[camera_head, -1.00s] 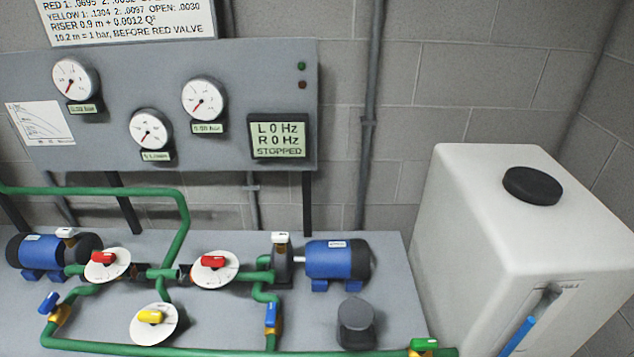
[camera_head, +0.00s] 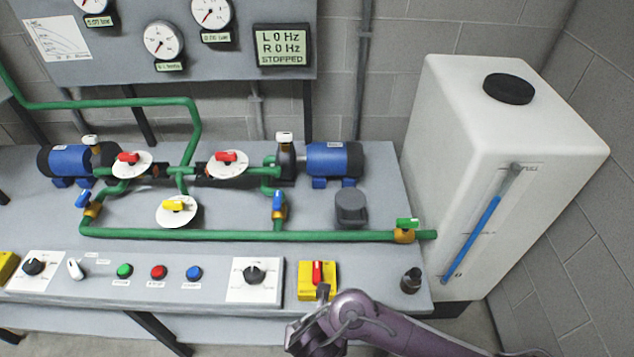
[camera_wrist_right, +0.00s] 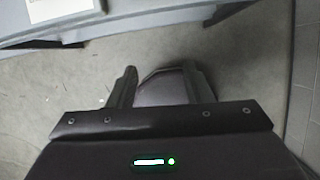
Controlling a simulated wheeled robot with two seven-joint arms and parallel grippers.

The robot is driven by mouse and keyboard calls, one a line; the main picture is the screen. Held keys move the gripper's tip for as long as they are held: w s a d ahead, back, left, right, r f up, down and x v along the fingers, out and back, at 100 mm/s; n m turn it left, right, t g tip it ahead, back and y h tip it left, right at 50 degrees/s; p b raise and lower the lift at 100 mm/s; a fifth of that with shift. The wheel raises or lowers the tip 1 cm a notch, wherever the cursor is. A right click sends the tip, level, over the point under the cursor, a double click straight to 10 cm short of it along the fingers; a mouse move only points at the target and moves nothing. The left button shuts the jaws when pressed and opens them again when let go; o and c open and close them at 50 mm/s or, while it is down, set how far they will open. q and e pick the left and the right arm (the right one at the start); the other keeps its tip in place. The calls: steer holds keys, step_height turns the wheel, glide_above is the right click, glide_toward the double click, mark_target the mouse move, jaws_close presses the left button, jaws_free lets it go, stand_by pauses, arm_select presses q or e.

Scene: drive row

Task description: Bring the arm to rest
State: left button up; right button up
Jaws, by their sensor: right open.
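My right arm (camera_head: 365,318) comes in from the lower right in the head view. It is purple and bends down in front of the bench's front edge, near the yellow switch box (camera_head: 318,280). My left arm and gripper are not in view.
The bench (camera_head: 390,212) carries green pipes (camera_head: 250,236), blue pumps (camera_head: 333,160) and a front panel of knobs and buttons. A small dark knob (camera_head: 411,281) sits at its right corner. A white tank (camera_head: 440,150) stands right. The display (camera_head: 283,45) reads STOPPED.

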steer(key=s+d+f+m+g+y+b, duration=0.15)
steer(key=d+f+m, duration=0.25)
steer(key=f+m, duration=0.85)
steer(key=s+d+f+m+g+y+b, duration=0.1)
steer(key=d+f+m+g+y, duration=0.15)
steer(key=f+m, duration=1.05)
steer(key=s+d+f+m+h, duration=0.2)
steer(key=s+d+f+m, duration=0.1)
steer(key=s+d+f, duration=0.4)
steer(key=s+d+f+m+h+b, duration=0.1)
steer(key=s+d+f+m, duration=0.3)
steer(key=s+d+f, duration=0.4)
steer(key=s+d+h, duration=0.1)
steer(key=s, duration=0.3)
steer(key=shift+s+d+f+t, duration=0.15)
steer(key=shift+s+d+t, duration=0.1)
steer(key=shift+d+t, duration=0.15)
